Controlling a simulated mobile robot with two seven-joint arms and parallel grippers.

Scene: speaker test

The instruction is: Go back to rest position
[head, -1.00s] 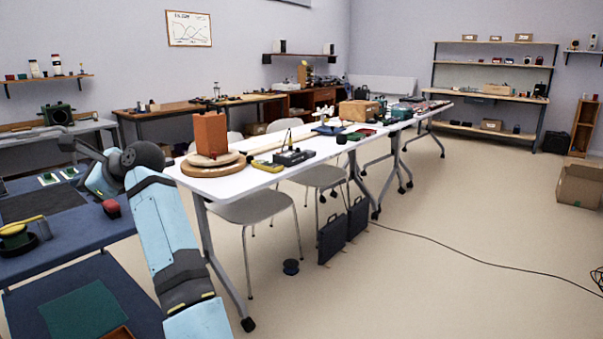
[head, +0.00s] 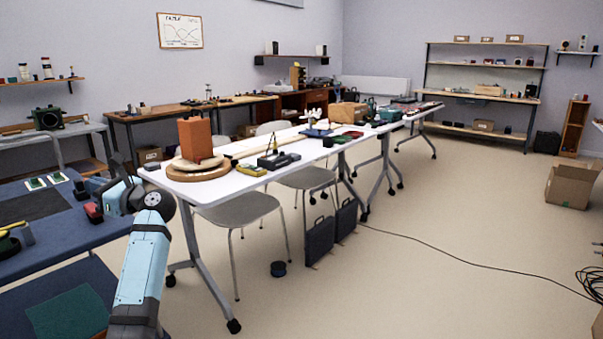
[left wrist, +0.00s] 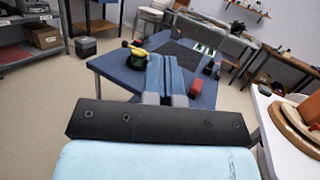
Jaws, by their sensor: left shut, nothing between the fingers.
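My left arm (head: 142,265) rises from the bottom left of the head view and bends at a dark joint beside the white table. My left gripper (left wrist: 167,75) shows in the left wrist view, shut and empty, with its fingers pointing out over the blue table (left wrist: 120,73). In the head view the gripper is hard to make out behind the arm. A red block (left wrist: 197,88) lies on the blue table just right of the fingers. My right gripper is in neither view.
The white table (head: 225,188) carries an orange-brown block (head: 195,139) on round boards and several tools. A grey chair (head: 237,209) and dark cases (head: 320,238) stand by it.

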